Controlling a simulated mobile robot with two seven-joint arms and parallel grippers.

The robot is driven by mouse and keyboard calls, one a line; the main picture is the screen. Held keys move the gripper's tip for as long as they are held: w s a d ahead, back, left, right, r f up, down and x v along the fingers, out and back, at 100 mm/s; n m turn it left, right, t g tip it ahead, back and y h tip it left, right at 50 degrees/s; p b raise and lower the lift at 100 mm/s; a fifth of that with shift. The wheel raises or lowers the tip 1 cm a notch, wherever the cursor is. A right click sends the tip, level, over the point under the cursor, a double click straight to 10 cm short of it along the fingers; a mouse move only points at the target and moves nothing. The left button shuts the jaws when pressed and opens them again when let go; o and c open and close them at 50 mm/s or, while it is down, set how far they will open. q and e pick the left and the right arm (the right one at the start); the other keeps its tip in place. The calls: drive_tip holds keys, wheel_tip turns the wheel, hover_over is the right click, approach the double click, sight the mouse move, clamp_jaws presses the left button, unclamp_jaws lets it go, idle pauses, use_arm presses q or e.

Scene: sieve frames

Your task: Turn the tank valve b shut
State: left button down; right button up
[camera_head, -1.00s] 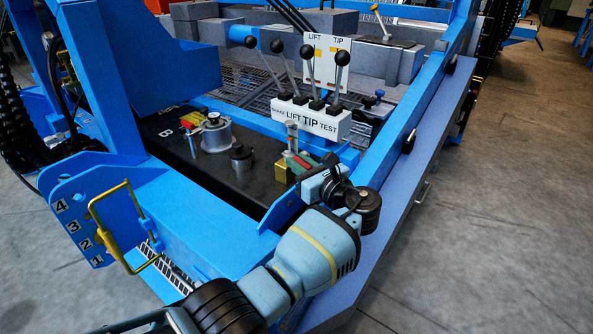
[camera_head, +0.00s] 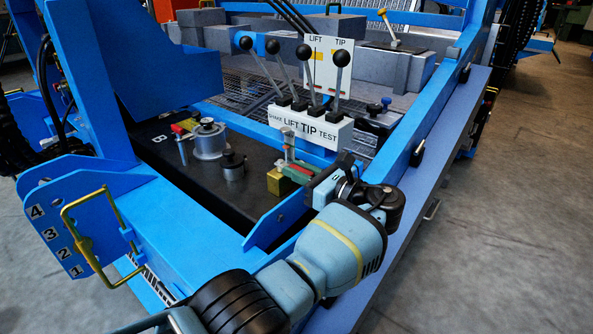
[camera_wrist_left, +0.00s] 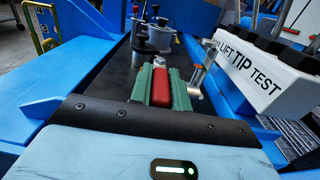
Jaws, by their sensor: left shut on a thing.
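In the left wrist view the green fingers (camera_wrist_left: 181,97) sit on either side of the red handle (camera_wrist_left: 160,86). A brass block (camera_head: 280,182) is beside the fingers, on the black tank top (camera_head: 200,183). A silver post (camera_head: 288,146) stands just behind them. A second red-handled fitting (camera_head: 179,129) is farther left, near a letter that looks like B (camera_head: 158,139). I cannot read a letter by the held handle. My right gripper is not in view.
A silver cap (camera_head: 208,140) and a smaller dark cap (camera_head: 233,166) stand on the tank top. A white lever box (camera_head: 310,127) with several black-knobbed levers is close behind my gripper. Blue frame rails (camera_head: 425,120) border the tank. A yellow handle (camera_head: 85,235) is at left.

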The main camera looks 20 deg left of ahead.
use_arm(q)
drive_tip(key=c, duration=1.3)
unclamp_jaws()
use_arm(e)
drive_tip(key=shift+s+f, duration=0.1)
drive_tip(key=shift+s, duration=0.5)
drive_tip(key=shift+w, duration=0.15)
